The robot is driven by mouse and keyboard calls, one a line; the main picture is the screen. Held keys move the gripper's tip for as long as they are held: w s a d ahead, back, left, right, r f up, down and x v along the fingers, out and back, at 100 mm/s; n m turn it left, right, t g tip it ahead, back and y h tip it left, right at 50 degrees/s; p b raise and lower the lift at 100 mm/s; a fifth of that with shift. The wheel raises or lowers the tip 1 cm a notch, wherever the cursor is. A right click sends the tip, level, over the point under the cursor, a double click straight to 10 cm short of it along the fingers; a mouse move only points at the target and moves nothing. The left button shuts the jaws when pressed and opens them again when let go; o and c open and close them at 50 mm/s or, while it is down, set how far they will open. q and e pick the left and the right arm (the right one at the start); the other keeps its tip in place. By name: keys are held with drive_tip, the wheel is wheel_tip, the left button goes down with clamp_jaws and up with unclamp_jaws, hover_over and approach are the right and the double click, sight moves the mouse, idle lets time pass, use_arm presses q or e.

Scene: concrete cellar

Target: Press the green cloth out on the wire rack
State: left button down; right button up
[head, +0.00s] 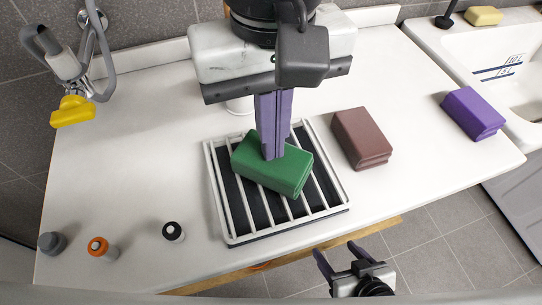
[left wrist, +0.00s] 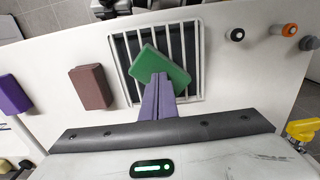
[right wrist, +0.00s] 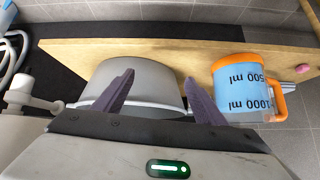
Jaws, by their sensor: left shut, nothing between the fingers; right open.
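The green cloth (head: 287,175), a folded block, lies at a slant on the white wire rack (head: 237,236) over a dark tray. It also shows in the left wrist view (left wrist: 172,64). My left gripper (head: 272,157) is shut and empty, pointing down, its purple fingertips at the cloth's top face. I cannot tell whether they touch or press it. The fingertips also show over the cloth in the left wrist view (left wrist: 159,76). My right gripper (head: 338,256) is open and empty, in front of the counter's edge; its spread fingers show in the right wrist view (right wrist: 160,84).
A brown block (head: 362,138) and a purple block (head: 473,113) lie right of the rack. Several small bottles, one orange-capped (head: 101,248), stand at the front left. A sink (head: 505,65) is at the right. Below, a pot (right wrist: 150,75) and measuring jug (right wrist: 245,88) appear.

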drive_tip(key=shift+f+b, duration=1.9)
drive_tip(key=shift+f, duration=0.05)
idle(6.0)
